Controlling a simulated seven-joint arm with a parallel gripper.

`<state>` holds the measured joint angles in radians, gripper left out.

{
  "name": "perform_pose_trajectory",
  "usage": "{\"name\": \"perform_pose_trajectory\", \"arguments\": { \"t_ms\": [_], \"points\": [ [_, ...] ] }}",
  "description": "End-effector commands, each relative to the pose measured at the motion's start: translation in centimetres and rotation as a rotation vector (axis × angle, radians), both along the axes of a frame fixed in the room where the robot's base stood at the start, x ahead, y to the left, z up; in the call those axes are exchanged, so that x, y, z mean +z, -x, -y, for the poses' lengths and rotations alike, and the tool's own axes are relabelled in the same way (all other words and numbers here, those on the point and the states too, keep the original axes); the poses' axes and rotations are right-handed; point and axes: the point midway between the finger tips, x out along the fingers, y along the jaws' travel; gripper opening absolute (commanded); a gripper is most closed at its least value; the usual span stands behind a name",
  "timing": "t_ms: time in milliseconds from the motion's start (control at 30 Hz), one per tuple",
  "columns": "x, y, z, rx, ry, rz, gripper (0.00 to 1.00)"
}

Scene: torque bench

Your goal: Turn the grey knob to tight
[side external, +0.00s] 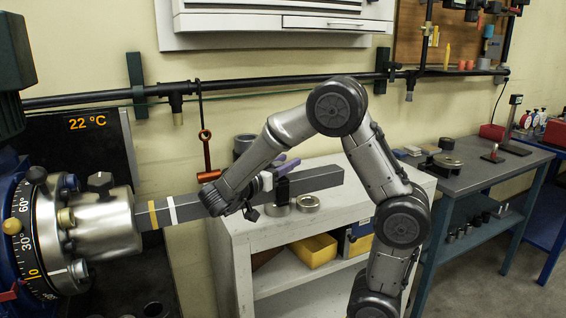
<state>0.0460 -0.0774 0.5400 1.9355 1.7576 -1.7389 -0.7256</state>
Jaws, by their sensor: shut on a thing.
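A silvery grey cylinder (108,225) stands out from the dial machine at the left; it appears to be the grey knob, though a small dark grey knob (100,182) also sits on its top. A long square grey bar (320,179), with yellow and white bands near the cylinder, runs from it to the right. My gripper (263,192) is across the middle of the bar and shut on it. My wrist hides part of the bar. The black dial (47,232) behind the cylinder carries degree marks; a red pointer (10,293) is by its lower left.
A white cabinet (240,240) stands below the bar, with metal rings (307,203) on top and a yellow bin (313,250) inside. A grey bench (470,165) is at the right.

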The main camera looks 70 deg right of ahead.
Motion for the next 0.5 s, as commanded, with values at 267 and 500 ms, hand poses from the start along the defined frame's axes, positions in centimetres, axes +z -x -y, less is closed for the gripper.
{"name": "perform_pose_trajectory", "arguments": {
  "t_ms": [267, 500],
  "points": [
    [0.04, -0.01, -0.04, -0.015, 0.0, 0.001, 0.0],
    [0.04, 0.0, -0.03, -0.014, 0.0, 0.001, 0.7]
  ]
}}
